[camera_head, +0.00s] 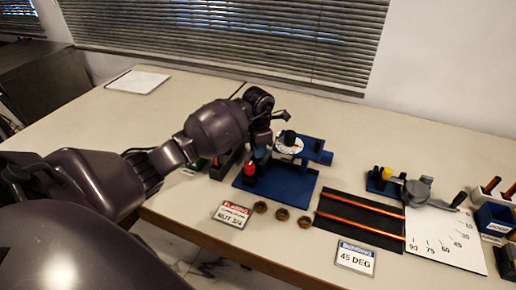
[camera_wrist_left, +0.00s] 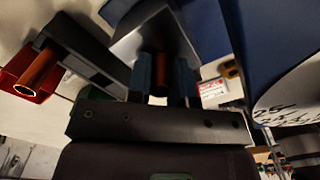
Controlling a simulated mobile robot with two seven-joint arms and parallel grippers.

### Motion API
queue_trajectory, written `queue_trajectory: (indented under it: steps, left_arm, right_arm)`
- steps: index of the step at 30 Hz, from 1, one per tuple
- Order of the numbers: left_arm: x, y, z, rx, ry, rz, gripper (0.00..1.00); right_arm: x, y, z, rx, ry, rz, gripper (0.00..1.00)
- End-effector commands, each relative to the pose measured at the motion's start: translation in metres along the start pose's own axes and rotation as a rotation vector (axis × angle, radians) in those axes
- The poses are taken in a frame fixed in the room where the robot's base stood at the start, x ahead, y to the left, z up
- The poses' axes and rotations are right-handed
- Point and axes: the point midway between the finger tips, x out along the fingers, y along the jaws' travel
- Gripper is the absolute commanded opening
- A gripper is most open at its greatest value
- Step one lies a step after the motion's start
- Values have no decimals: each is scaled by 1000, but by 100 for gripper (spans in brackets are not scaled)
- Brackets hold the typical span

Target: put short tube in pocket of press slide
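My left gripper (camera_head: 262,152) reaches down over the blue press base (camera_head: 292,188), between its red post (camera_head: 249,172) and the dial. In the left wrist view its two bluish fingers (camera_wrist_left: 161,80) are closed around a short copper-brown tube (camera_wrist_left: 158,62). A grey block (camera_wrist_left: 150,28) with a dark face lies directly beyond the tube, perhaps the press slide. I cannot tell whether the tube is inside its pocket or only in front of it. The head view hides the tube behind the gripper. My right gripper is not in view.
A dark rack (camera_head: 222,168) stands left of the press; another copper tube (camera_wrist_left: 38,72) shows by a red part in the wrist view. The white dial (camera_head: 288,146) is close on the right.

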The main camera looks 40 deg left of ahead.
Motion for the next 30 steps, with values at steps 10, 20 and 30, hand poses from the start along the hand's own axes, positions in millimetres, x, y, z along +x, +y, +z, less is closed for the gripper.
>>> queue_trajectory:
  steps: [10, 20, 30]
  left_arm:
    - [0, 0, 0, 1, 0, 0, 0]
    - [-1, -2, -2, 0, 0, 1, 0]
    - [0, -2, -2, 0, 0, 0, 27]
  right_arm:
    - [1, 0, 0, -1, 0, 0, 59]
    - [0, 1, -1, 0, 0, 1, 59]
    - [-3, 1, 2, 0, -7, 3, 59]
